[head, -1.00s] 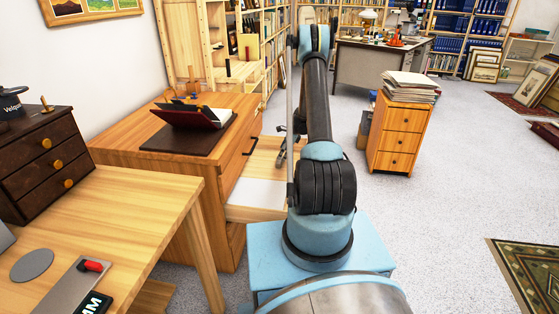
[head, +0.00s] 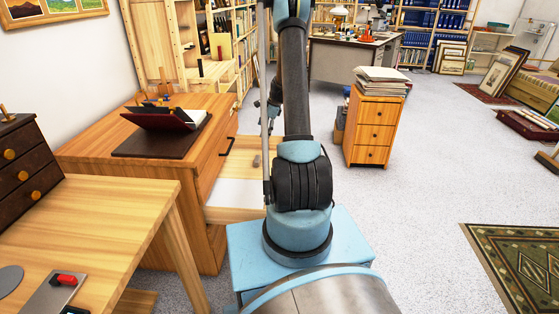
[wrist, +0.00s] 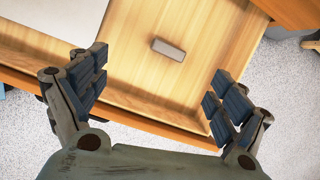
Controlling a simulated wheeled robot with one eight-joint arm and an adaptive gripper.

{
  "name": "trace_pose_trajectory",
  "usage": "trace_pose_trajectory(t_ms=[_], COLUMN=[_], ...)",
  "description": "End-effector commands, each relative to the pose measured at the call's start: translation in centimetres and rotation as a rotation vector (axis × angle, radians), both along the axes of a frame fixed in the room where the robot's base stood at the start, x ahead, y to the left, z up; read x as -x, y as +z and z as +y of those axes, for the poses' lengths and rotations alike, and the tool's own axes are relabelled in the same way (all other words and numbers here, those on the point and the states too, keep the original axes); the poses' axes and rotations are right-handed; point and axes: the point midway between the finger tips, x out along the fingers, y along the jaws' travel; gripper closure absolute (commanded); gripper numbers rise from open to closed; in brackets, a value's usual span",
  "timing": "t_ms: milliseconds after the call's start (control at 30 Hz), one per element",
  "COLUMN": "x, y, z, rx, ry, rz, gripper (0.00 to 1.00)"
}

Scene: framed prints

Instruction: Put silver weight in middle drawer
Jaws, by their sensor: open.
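A small grey block, which looks like the silver weight (wrist: 168,48), lies flat on the wooden floor of an open drawer (wrist: 150,100). In the head view the block (head: 257,160) shows inside the pulled-out drawer (head: 228,214) of the wooden cabinet (head: 195,215). This drawer sits below a closed top drawer with a dark handle, with more cabinet front beneath it. My gripper (wrist: 160,70) is open and empty above the drawer, its fingers spread and apart from the block. In the head view it is small and partly hidden behind my arm.
A book stand (head: 170,117) on a dark mat tops the cabinet. A light wooden table (head: 90,220) stands at the front left with a dark small chest (head: 25,160). A small drawer unit (head: 372,130) with stacked papers stands beyond the arm.

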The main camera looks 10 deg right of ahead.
Motion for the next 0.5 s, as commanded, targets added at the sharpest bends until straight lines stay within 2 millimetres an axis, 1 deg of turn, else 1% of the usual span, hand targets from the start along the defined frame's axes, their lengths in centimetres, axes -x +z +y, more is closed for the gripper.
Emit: trace_pose_trajectory(t_ms=[33,200,367,500], x=[1.0,4.0,7.2,10.3], y=[1.6,6.0,9.7,12.5], z=[0.3,1.0,1.6,2.1], rx=[0.011,0.052,0.09,0.123], ry=[0.031,0.149,0.259,0.357], rz=[-0.01,-0.05,-0.086,-0.115], gripper=[0.09,0.09,0.09,0.09])
